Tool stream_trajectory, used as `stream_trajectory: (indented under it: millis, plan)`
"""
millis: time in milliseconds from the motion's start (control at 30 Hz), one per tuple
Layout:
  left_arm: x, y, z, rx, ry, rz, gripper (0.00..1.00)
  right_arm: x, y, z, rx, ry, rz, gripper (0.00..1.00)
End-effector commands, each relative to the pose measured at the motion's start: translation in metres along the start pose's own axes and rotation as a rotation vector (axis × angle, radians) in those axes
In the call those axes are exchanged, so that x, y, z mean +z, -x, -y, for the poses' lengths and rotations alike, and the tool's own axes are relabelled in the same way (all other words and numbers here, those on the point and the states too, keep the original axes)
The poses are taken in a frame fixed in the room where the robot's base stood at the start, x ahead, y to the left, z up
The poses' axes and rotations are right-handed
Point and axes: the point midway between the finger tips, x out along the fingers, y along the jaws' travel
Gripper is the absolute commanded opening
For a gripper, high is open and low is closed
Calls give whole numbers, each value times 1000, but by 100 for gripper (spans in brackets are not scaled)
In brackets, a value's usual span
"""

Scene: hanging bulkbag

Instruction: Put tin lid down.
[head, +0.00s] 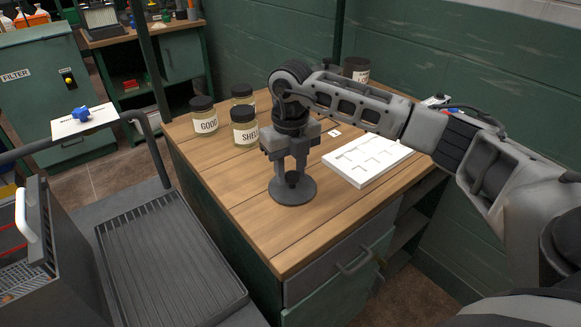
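The tin lid (292,194) is a round grey disc with a small dark knob on top. It lies flat, at or just above the wooden bench top, near the middle of the head view; I cannot tell if it touches the wood. My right gripper (291,178) points straight down over it, with its fingers on either side of the knob and seemingly shut on it. The fingertips partly hide the knob. A dark tin (357,68) with a label stands at the back of the bench, partly behind my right arm. My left gripper is not in view.
Several labelled jars with black lids, among them the GOOD jar (205,121) and the SHELL jar (245,133), stand left of the gripper. A white tray (361,174) with recesses lies to the right. The bench's (262,233) front left is clear. A ridged grey platform (168,262) lies lower left.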

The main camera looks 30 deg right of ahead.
Motion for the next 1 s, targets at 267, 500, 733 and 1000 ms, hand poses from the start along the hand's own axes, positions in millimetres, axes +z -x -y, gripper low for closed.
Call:
stream_trajectory:
  millis: [267, 500, 733, 1000]
  plan:
    - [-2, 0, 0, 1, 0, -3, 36, 0, 0, 0, 0, 0, 0, 49]
    - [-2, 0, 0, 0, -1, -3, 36, 1, 18, 0, 0, 0, 3, 49]
    - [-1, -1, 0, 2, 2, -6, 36, 1, 68, 0, 1, 0, 6, 49]
    - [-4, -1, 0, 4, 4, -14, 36, 1, 113, 0, 1, 1, 1, 49]
